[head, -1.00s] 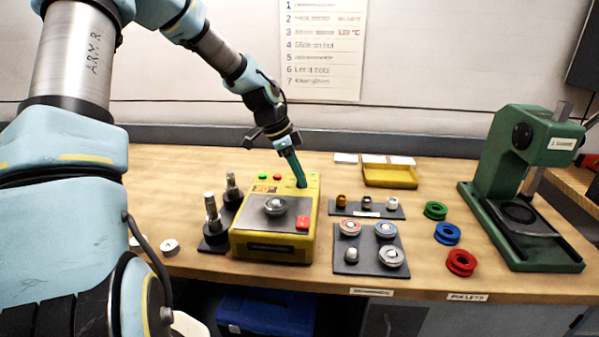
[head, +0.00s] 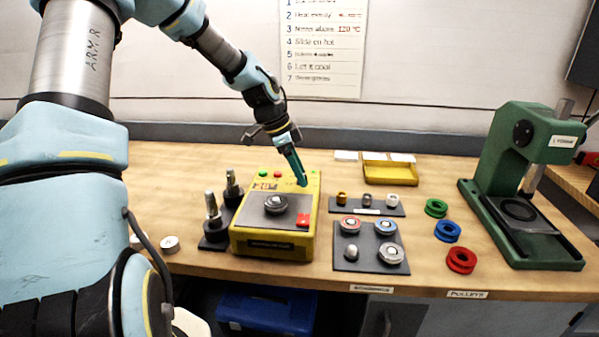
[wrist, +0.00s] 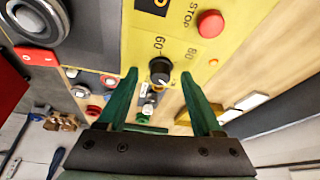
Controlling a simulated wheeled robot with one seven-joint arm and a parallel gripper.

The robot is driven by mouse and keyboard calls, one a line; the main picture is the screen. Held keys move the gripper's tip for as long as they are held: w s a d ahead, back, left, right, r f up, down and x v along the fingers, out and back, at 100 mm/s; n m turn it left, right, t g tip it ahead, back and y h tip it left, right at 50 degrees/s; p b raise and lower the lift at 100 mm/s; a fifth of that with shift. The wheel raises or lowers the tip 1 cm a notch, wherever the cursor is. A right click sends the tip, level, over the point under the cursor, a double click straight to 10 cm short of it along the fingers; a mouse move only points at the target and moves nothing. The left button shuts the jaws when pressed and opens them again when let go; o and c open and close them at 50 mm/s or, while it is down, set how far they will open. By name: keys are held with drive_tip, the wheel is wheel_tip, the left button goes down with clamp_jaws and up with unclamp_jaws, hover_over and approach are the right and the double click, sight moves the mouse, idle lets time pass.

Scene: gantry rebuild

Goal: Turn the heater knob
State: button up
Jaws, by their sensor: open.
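The heater is a yellow box (head: 262,246) on the bench with a dark top plate and a round metal ring part (head: 276,204) on it. The heater knob (wrist: 160,70) is small, black and round, with a pale pointer and "60" and "80" marked beside it on the yellow panel. My gripper (wrist: 158,74) has teal fingers, open, with one fingertip on each side of the knob; whether they touch it I cannot tell. In the head view my gripper (head: 303,183) comes down at a tilt over the heater's back right corner, hiding the knob.
A red stop button (wrist: 210,23) is close to the knob. Dark posts (head: 214,220) stand left of the heater. A mat with rings (head: 370,264), loose coloured rings (head: 447,232), a yellow tray (head: 390,178) and a green press (head: 525,190) are to the right.

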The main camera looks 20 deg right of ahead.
drive_tip(key=b+v, duration=0.2)
drive_tip(key=v, duration=0.8)
drive_tip(key=shift+a+r+b, duration=0.2)
drive_tip(key=shift+r+b, duration=0.05)
drive_tip(key=shift+b, duration=0.05)
